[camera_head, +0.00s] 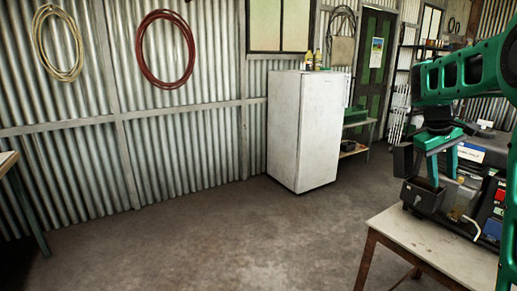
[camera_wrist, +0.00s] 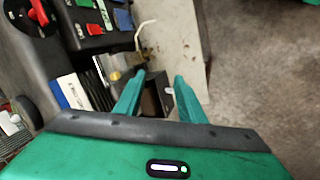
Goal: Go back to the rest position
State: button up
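My gripper (camera_head: 438,168) is at the right of the head view, at the end of my green arm, over the table's equipment. In the wrist view my gripper's two green fingers (camera_wrist: 160,78) stand apart with a gap between them. I see nothing held in the gap. A small dark open box (camera_head: 422,197) lies below the fingers in the head view; a dark box shape also shows between and beyond them in the wrist view (camera_wrist: 152,103). I cannot tell whether the fingers touch it.
A pale-topped table (camera_head: 452,252) carries a dark machine (camera_head: 496,195) with coloured switches close to my gripper. A white fridge (camera_head: 305,130) stands by the corrugated wall. A workbench (camera_head: 12,165) edges in at left. The concrete floor (camera_head: 215,240) between is clear.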

jog(key=s+a+f+m+y, duration=0.1)
jog(key=s+a+f, duration=0.3)
jog(key=s, duration=0.7)
jog(key=s+a+f+m+y, duration=0.2)
jog(key=s+a+f+m, duration=0.2)
jog(key=s, duration=0.8)
jog(key=s+a+f+m+y, duration=0.1)
jog(key=s+a+f+m, duration=0.1)
jog(key=s, duration=0.9)
jog(key=shift+s+a+f+m+g+y, duration=0.3)
jog(key=shift+a+f+g+y, duration=0.1)
jog(key=shift+a+f, duration=0.55)
jog(key=shift+c, duration=0.6)
jog(key=shift+w, duration=0.1)
